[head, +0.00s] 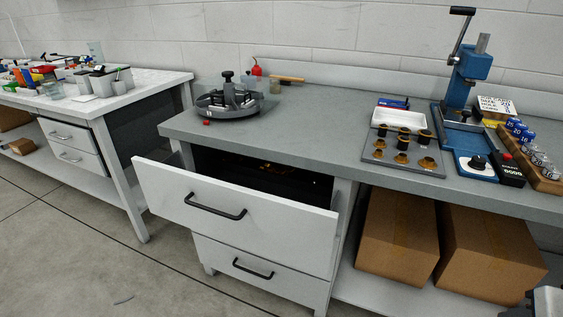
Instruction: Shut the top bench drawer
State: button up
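The top bench drawer (270,229) stands well out from the grey bench (330,148). Its white front has a black bar handle (214,207). The dark inside shows behind the front, with some small brownish things in it that I cannot make out. The lower drawer (290,285), with its own black handle, sits beneath and looks shut. A grey and black piece of my arm's end, my gripper (535,302), shows at the bottom right corner, cut off by the frame. It is apart from the drawer, and its fingers cannot be made out.
Cardboard boxes (398,236) stand on the shelf right of the drawers. The bench top holds a round grey fixture (228,104), a blue lever press (468,70) and small parts. Another bench (150,82) stands at left. The floor (90,255) before the drawer is clear.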

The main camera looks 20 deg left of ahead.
aim_at(280, 212)
jog(key=u, duration=1.6)
jog(key=i+j, duration=0.15)
jog(key=i, duration=0.15)
jog(key=i+j+u, duration=0.15)
jog(key=i, duration=0.1)
